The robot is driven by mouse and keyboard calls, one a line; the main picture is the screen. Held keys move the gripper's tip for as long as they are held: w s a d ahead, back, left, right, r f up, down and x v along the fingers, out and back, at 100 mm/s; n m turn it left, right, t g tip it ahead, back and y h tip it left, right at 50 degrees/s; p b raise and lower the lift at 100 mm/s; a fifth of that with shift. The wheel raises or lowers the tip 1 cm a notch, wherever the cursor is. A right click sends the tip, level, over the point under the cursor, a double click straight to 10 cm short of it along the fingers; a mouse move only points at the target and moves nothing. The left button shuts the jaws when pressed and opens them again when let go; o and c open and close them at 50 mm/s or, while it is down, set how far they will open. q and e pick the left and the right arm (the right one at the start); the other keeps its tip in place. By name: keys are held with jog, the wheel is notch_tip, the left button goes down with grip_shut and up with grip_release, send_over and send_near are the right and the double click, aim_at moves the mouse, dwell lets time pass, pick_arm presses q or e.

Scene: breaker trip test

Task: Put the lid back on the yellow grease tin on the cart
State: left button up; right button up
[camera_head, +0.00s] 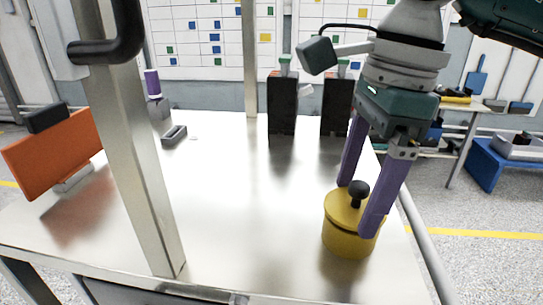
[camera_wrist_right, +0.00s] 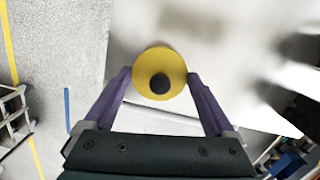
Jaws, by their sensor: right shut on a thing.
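The yellow grease tin (camera_head: 345,242) stands upright near the right front of the shiny cart top (camera_head: 235,215). Its yellow lid (camera_head: 338,208), with a black knob (camera_head: 358,188), is at the tin's top; I cannot tell whether it is fully seated. My right gripper (camera_head: 358,206) points down with its purple fingers shut on the lid, one on each side. In the right wrist view the round lid (camera_wrist_right: 152,58) lies between the fingertips (camera_wrist_right: 159,77) and hides the tin beneath. My left gripper is not in view.
A metal post (camera_head: 135,150) rises at the cart's left front. An orange panel (camera_head: 55,152) stands at the left edge. Two dark blocks (camera_head: 282,105) (camera_head: 336,103) stand at the back, and a small grey tray (camera_head: 174,135) lies back left. The middle is clear.

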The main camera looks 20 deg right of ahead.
dwell(0.3)
jog(key=o, duration=1)
jog(key=shift+r, duration=0.1)
jog(key=shift+r+p, duration=0.7)
jog(key=shift+r, duration=0.1)
jog(key=shift+r+p, duration=1.8)
jog(key=shift+r, duration=0.8)
grip_shut()
